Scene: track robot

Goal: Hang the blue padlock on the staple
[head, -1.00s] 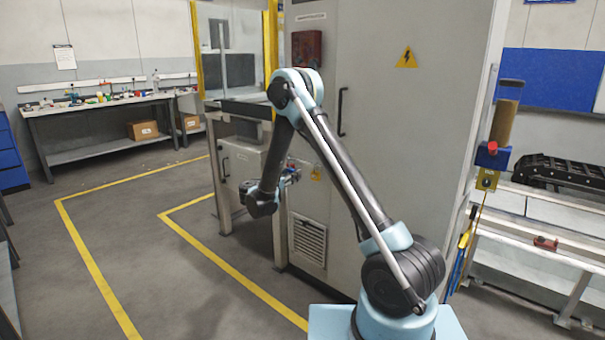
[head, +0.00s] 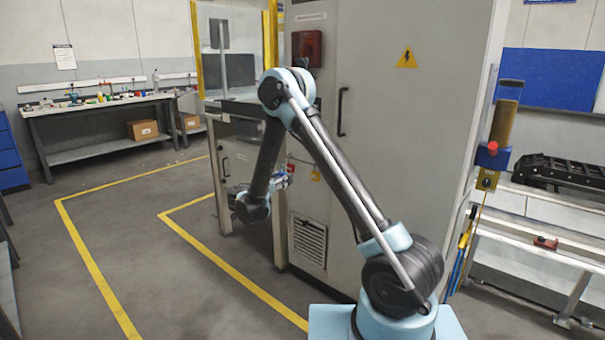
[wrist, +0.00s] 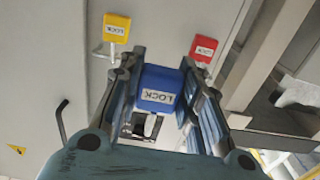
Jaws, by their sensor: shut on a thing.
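My gripper (wrist: 157,88) is shut on the blue padlock (wrist: 158,85), whose label reads LOCK upside down in the wrist view. The padlock's body is between the two fingers, and a pale metal part shows below it in the picture. In the head view my gripper (head: 283,182) is in front of the lower part of the grey cabinet, at its left side. I cannot make out a bare staple in either view. I see no contact between the blue padlock and the cabinet.
A yellow padlock (wrist: 117,28) and a red padlock (wrist: 204,48) hang beyond the fingers, one to each side. A dark handle (wrist: 62,120) sticks out at the left. The grey cabinet (head: 405,130) fills the middle of the head view. Open floor lies to the left.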

